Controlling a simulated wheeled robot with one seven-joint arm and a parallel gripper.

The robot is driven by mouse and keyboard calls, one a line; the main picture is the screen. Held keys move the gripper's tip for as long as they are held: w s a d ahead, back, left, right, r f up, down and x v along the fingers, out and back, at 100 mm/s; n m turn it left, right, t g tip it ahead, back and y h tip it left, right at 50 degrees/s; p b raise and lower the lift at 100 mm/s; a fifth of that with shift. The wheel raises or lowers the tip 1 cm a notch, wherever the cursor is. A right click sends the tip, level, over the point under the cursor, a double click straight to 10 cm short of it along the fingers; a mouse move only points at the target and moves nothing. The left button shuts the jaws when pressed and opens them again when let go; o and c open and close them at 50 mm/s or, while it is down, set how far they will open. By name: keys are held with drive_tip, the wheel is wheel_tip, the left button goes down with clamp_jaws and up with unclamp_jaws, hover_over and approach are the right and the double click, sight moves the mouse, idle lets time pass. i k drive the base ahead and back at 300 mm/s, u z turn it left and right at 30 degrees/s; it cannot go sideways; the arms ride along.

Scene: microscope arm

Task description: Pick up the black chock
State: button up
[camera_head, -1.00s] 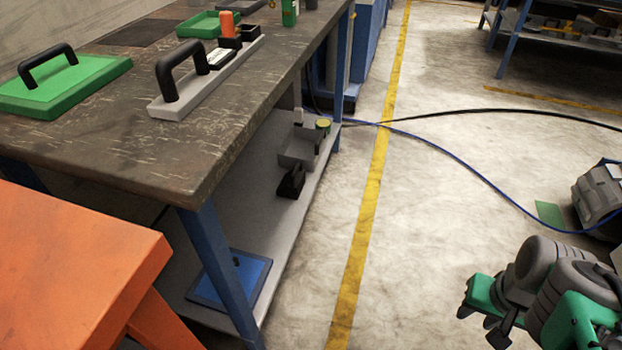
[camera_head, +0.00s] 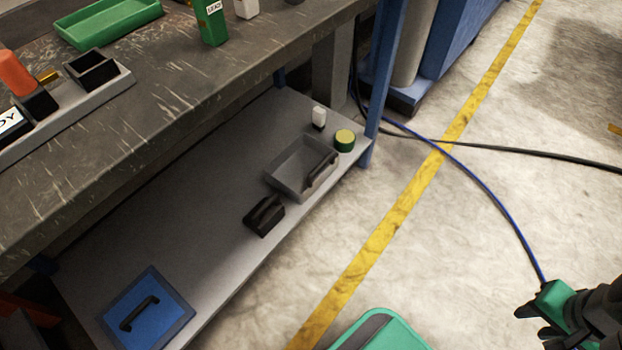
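The black chock (camera_head: 264,216) is a small dark block with a raised grip on top. It sits on the grey lower shelf (camera_head: 190,215) under the workbench, near the shelf's front edge and just in front of a grey tray. My gripper (camera_head: 528,322) is at the lower right, over the floor and well apart from the chock. It is partly cut off by the frame's edge, and its opening is not clear.
On the lower shelf are the grey tray (camera_head: 287,178), a yellow-topped green tin (camera_head: 345,140), a small white item (camera_head: 319,117) and a blue panel with a handle (camera_head: 160,322). A blue table leg (camera_head: 386,70) stands at the shelf's far end. Cables (camera_head: 480,185) cross the open floor.

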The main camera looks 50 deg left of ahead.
sight(262, 219)
drive_tip(key=i, duration=0.75)
drive_tip(key=u, duration=4.85)
drive_tip(key=i, duration=0.5)
